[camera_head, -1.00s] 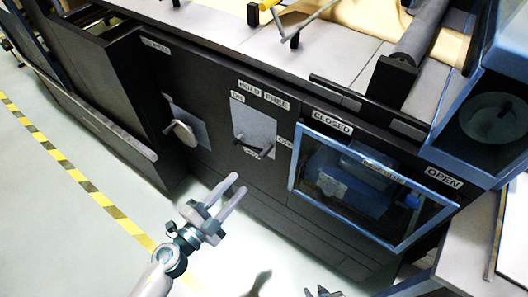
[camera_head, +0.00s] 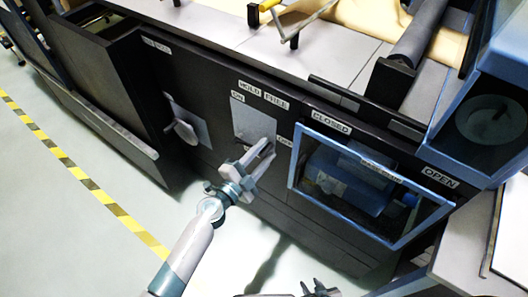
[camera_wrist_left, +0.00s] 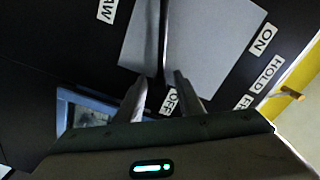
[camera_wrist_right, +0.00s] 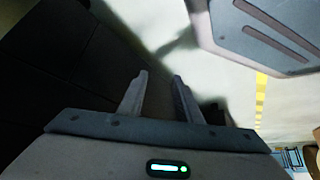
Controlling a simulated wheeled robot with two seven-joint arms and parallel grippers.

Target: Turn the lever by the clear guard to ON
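The lever (camera_wrist_left: 163,40) is a thin dark bar on a grey plate (camera_wrist_left: 205,45), with ON and OFF labels beside it. It points toward the OFF label (camera_wrist_left: 172,101). In the head view the plate (camera_head: 253,122) is left of the clear guard (camera_head: 340,190), and the gripper hides most of the lever. My left gripper (camera_head: 259,156) is at the plate's lower right. In the left wrist view it (camera_wrist_left: 160,82) is open, with the lever's end between its fingertips; I cannot tell whether they touch. My right gripper (camera_wrist_right: 160,78) is open and empty, low before the machine.
The blue-framed guard covers a window between the CLOSED (camera_head: 332,122) and OPEN (camera_head: 441,177) labels. Another handle (camera_head: 184,131) on its own plate is to the left.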

